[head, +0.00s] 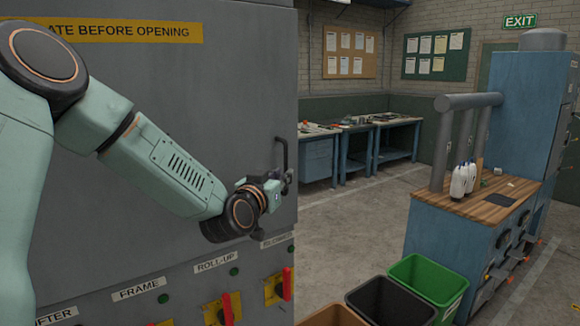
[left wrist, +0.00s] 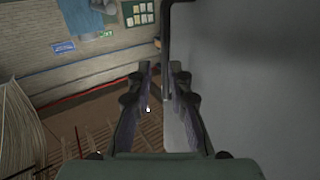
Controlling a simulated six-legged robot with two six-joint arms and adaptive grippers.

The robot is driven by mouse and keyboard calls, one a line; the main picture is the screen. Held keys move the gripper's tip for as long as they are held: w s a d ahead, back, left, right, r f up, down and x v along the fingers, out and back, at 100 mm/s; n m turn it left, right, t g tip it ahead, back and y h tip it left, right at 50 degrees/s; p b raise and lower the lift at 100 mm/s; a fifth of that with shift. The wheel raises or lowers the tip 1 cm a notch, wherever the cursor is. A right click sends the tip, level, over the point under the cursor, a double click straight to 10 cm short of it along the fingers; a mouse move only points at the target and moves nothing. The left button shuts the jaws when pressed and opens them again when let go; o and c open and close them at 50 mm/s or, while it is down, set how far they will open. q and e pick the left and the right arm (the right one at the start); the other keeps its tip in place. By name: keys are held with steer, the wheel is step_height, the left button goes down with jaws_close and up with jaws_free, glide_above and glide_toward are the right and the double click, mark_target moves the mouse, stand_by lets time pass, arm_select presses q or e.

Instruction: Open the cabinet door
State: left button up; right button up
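The grey cabinet door (head: 225,100) fills the left of the head view and looks closed. Its black bar handle (head: 280,153) stands near the door's right edge. My left gripper (head: 285,180) is at the lower part of the handle; its fingers are small and partly hidden there. In the left wrist view, my left gripper (left wrist: 161,68) has its two fingers apart. The dark handle bar (left wrist: 165,40) lines up between the fingertips, with small gaps on both sides. I cannot tell how deep the bar sits between them. My right gripper is in neither view.
Below the door is a panel with red switches (head: 287,284) and labels. Green, black and brown bins (head: 428,278) stand at the front. A blue workbench with a wooden top (head: 480,205) is at right. The floor between (head: 350,225) is clear.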

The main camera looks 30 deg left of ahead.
mark_target(285, 170)
arm_select(q)
steer(key=shift+w+a+f+p, duration=0.15)
steer(key=shift+w+a, duration=0.1)
steer(key=shift+w, duration=0.7)
steer(key=shift+w+a+r+p, duration=0.1)
steer(key=shift+w+a, duration=0.1)
steer(key=shift+w, duration=0.75)
steer(key=shift+w+a+f+p, duration=0.15)
steer(key=shift+w+a, duration=0.1)
steer(key=shift+w, duration=0.7)
steer(key=shift+s+a+r, duration=0.25)
steer(key=shift+s+a, duration=0.05)
steer(key=shift+s, duration=0.15)
steer(key=shift+c, duration=1.7)
steer(key=shift+w+d, duration=0.1)
steer(key=shift+d, duration=0.15)
jaws_close()
steer(key=shift+a, duration=0.15)
